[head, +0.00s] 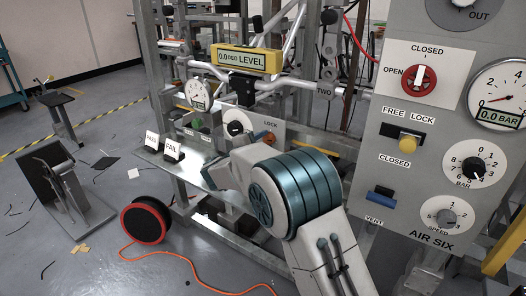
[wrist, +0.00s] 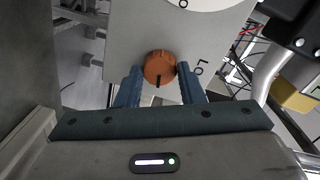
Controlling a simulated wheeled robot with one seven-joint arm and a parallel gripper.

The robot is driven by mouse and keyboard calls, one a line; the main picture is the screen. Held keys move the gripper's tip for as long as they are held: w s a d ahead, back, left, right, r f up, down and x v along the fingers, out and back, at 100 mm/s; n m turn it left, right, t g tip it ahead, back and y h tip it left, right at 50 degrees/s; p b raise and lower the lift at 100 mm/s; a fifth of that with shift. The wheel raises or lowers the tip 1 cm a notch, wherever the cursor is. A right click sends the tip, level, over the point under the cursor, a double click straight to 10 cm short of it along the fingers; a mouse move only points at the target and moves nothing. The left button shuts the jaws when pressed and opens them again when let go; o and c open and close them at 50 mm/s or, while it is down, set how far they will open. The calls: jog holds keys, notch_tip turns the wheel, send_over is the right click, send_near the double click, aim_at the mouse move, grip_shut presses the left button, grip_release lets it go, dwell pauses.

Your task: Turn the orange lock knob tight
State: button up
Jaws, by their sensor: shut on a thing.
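The orange lock knob (wrist: 158,62) is round and sits on a pale grey panel (wrist: 209,40) in the wrist view. A dark mark shows at its lower rim. My gripper (wrist: 160,74) has one blue finger on each side of the knob and is shut on it. In the head view the knob (head: 265,136) shows small under the LOCK label, partly hidden by my gripper and wrist. Part of the lettering beside the knob shows in the wrist view; the rest is cut off or hidden.
A yellow level display (head: 247,60) reads 0.0 DEG above the panel. PASS and FAIL cards (head: 173,152) stand to the left. The AIR SIX panel (head: 420,160) with its knobs and gauge stands close on the right. A cable reel (head: 146,222) and orange cable lie on the floor.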

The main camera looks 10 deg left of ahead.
jog(key=m+b, duration=0.1)
jog(key=b, duration=0.1)
jog(key=m+b, duration=0.1)
jog(key=m, duration=0.1)
jog(key=m+b, duration=0.2)
jog(key=shift+f+y+b, duration=0.25)
jog(key=shift+y+b, duration=0.05)
jog(key=shift+r+m+b, duration=0.15)
jog(key=shift+m+b, duration=1.25)
jog(key=shift+r, duration=0.1)
jog(key=o, duration=1)
jog(key=p+v, duration=0.3)
jog(key=v, duration=1.1)
jog(key=shift+d+p, duration=0.1)
jog(key=shift+p, duration=0.2)
